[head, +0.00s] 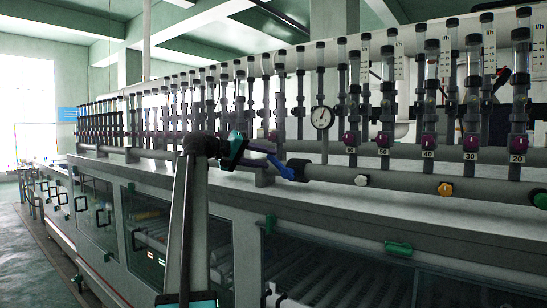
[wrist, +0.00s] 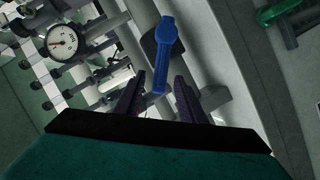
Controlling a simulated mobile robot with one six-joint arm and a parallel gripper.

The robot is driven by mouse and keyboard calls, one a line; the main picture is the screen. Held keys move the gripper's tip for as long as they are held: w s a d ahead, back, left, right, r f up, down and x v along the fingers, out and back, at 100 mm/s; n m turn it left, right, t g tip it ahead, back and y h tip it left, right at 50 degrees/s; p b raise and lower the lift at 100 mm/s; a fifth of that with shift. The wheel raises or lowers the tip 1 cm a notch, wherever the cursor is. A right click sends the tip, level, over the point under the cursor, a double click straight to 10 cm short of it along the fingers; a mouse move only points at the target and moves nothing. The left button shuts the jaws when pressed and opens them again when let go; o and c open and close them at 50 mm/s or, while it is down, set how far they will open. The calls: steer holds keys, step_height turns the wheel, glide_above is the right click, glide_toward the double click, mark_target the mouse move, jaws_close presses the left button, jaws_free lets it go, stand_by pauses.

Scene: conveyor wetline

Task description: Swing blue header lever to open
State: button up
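The blue header lever (wrist: 165,48) is a long handle with a rounded head, on a grey header pipe in the wrist view. In the head view the lever (head: 286,172) shows beside the dark end of the long grey pipe. My gripper (wrist: 159,76) is open, with its two dark fingers apart. The near end of the lever appears between the fingertips in the wrist view, with a gap on either side. I cannot tell the depth between lever and fingers. In the head view my gripper is small and dark, left of the lever.
A round pressure gauge (head: 322,117) stands above the pipe. Flow tubes with purple fittings (head: 383,139) line the header. A green handle (head: 398,248) is on the front panel. The grey ledge (head: 330,205) below is mostly clear.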

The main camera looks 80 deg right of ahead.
mark_target(271, 159)
steer(key=shift+p+x, duration=0.55)
steer(key=shift+x, duration=1.4)
jaws_close()
